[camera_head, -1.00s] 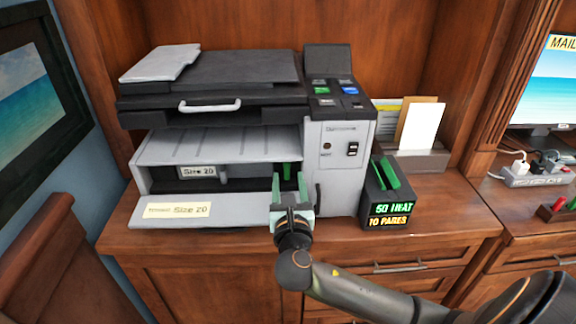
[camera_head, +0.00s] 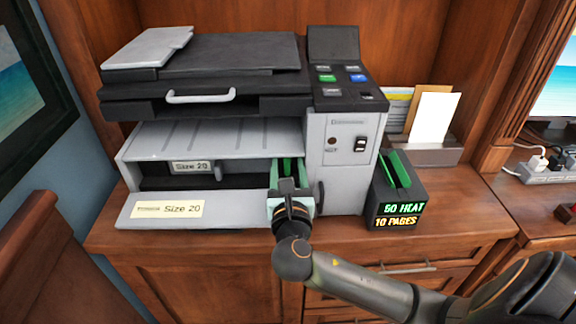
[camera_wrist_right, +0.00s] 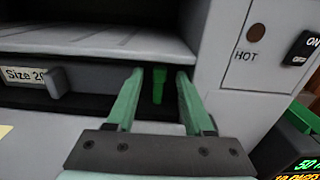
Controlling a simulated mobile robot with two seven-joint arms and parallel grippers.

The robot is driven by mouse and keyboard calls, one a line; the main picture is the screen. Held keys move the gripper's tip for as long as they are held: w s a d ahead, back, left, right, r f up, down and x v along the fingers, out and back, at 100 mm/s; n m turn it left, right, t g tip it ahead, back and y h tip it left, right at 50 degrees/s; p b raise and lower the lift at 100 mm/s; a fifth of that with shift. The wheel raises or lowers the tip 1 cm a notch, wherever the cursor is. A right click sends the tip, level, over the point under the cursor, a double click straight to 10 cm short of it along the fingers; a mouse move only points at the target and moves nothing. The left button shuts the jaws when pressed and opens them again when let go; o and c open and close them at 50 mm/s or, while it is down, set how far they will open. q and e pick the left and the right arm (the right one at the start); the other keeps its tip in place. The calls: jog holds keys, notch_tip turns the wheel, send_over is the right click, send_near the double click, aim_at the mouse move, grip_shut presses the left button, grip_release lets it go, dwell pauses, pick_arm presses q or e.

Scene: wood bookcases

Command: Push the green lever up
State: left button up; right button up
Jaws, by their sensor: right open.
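The green lever (camera_wrist_right: 159,85) is a small upright tab in the dark slot of the printer, under the grey output tray. In the wrist view it stands between the two green fingers of my right gripper (camera_wrist_right: 158,80), with a gap on each side. In the head view my right gripper (camera_head: 287,170) reaches into the right end of the slot and its fingers hide most of the lever. The gripper is open, and I see no contact with the lever. My left gripper is not in view.
The grey printer (camera_head: 341,185) stands on a wooden desk (camera_head: 450,210). Its side wall is close right of my gripper. The open front panel (camera_head: 232,208) lies below. A black box with green slots (camera_head: 397,195) stands to the right.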

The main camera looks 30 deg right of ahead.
grip_shut()
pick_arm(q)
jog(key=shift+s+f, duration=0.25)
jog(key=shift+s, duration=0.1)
pick_arm(e)
jog(key=shift+r+p, duration=0.2)
jog(key=shift+p, duration=0.15)
jog(key=p, duration=0.3)
jog(key=r+g+p, duration=0.1)
jog(key=p, duration=0.3)
jog(key=shift+w+d+p, duration=0.2)
jog(key=shift+w+p, duration=0.1)
jog(key=shift+y+p, duration=0.3)
jog(key=shift+p, duration=0.05)
jog(key=shift+w+d+f+g+p, duration=0.1)
jog(key=shift+f+g+p, duration=0.05)
jog(key=shift+g+p, duration=0.2)
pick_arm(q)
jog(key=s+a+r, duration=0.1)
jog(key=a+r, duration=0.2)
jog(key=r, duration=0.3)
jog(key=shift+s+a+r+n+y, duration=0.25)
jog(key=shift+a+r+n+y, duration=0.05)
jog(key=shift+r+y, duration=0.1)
